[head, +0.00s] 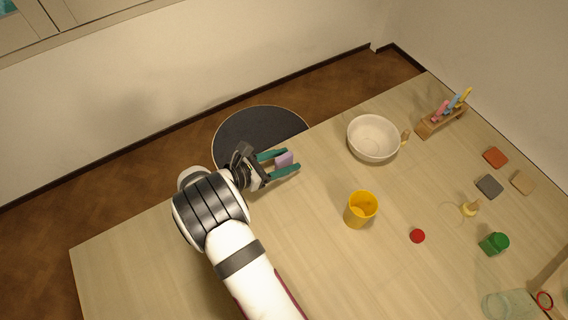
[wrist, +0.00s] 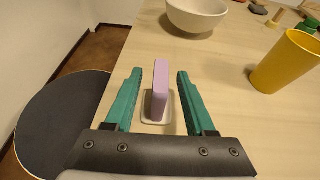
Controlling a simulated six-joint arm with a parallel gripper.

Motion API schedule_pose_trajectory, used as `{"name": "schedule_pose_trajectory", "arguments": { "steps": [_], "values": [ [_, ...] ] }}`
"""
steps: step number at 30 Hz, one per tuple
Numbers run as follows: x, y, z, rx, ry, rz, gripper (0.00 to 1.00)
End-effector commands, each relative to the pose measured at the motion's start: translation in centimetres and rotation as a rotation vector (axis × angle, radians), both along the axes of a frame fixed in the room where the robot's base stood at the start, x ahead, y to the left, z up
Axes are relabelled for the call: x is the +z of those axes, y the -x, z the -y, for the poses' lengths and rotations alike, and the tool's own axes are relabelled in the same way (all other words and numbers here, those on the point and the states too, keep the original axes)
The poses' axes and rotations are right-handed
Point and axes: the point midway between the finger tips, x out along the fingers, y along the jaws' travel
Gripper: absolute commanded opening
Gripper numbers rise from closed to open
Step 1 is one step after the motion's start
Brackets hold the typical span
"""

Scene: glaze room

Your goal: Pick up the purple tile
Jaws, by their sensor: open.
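The purple tile (head: 284,160) is a small lilac block near the table's far edge. In the wrist view the purple tile (wrist: 161,90) stands upright on edge on a small pale base (wrist: 157,118). My gripper (head: 283,161) has green fingers and is open, with one finger on each side of the tile. In the wrist view my gripper (wrist: 160,95) shows a gap between each finger and the tile. The tile's lower part is partly hidden by a finger in the head view.
A white bowl (head: 373,139) and a yellow cup (head: 360,210) stand to the right of the tile. A red disc (head: 417,236), a green container (head: 493,244) and a wooden rack (head: 442,121) are farther right. The table (head: 150,262) is bare at left.

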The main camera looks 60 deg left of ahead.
Motion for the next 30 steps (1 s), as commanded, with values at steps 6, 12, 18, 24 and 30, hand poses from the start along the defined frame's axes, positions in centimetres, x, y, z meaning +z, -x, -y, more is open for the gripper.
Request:
{"name": "schedule_pose_trajectory", "arguments": {
  "steps": [6,12,18,24,30],
  "values": [
    [0.0,0.0,0.0,0.0,0.0,0.0,0.23],
    [0.0,0.1,0.0,0.0,0.0,0.0,0.0],
    [0.0,0.1,0.0,0.0,0.0,0.0,0.0],
    [0.2,0.1,0.0,0.0,0.0,0.0,0.0],
    [2.3,0.1,-0.1,0.0,-0.002,0.0,0.0]
  ]
}}
